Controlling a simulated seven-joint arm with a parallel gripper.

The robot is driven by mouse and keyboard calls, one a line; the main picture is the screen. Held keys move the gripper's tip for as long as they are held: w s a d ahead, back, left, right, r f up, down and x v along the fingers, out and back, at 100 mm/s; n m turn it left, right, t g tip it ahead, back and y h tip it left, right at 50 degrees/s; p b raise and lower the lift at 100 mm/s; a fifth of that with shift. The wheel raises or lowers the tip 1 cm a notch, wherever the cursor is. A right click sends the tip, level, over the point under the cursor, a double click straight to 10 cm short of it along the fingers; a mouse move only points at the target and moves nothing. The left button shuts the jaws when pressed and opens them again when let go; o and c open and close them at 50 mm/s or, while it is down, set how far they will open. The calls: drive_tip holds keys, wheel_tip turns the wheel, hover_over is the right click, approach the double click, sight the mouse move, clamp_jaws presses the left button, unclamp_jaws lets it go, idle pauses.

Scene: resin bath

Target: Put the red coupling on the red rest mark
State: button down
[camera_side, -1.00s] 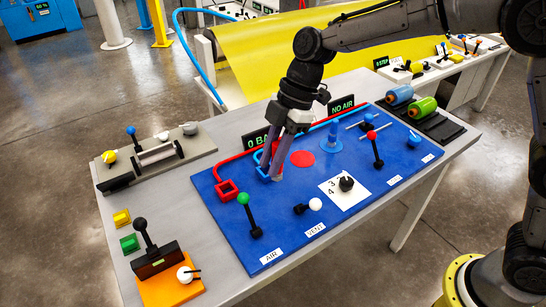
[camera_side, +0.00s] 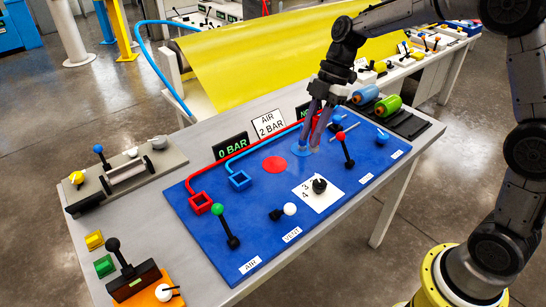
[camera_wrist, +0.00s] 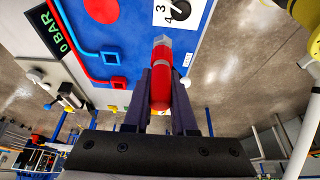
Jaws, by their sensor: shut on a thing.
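My gripper (camera_side: 316,145) is shut on the red coupling (camera_wrist: 160,92), which has a grey tip pointing away from the jaws. In the side view the coupling (camera_side: 317,127) shows partly between the fingers. My gripper is right of the red rest mark (camera_side: 274,164), a flat bare disc on the blue board (camera_side: 255,220). The rest mark also shows in the wrist view (camera_wrist: 102,9). The fingers overlap the blue rest mark (camera_side: 301,149) in the side view; their height above the board is hard to tell.
A red square socket (camera_side: 200,203) and a blue square socket (camera_side: 240,181) stand on the board. A green-knobbed lever (camera_side: 224,225), a white-knobbed lever (camera_side: 284,210), a black dial (camera_side: 319,186) and a red-knobbed lever (camera_side: 346,147) rise nearby. Signs line the back edge.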

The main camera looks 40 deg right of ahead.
drive_tip(key=w+f, duration=0.3)
drive_tip(key=w, duration=0.1)
drive_tip(key=w+a+f, duration=0.1)
drive_tip(key=w+f, duration=0.2)
drive_tip(key=w, duration=0.1)
drive_tip(key=w+f, duration=0.3)
drive_tip(key=w, duration=0.1)
drive_tip(key=shift+w+a+f, duration=0.2)
drive_tip(key=shift+w+a, duration=0.05)
drive_tip(key=shift+a, duration=0.05)
drive_tip(key=shift+f, duration=1.45)
drive_tip(key=shift+f, duration=0.25)
drive_tip(key=c, duration=0.7)
unclamp_jaws()
drive_tip(key=v, duration=1.2)
drive_tip(key=shift+r, duration=0.35)
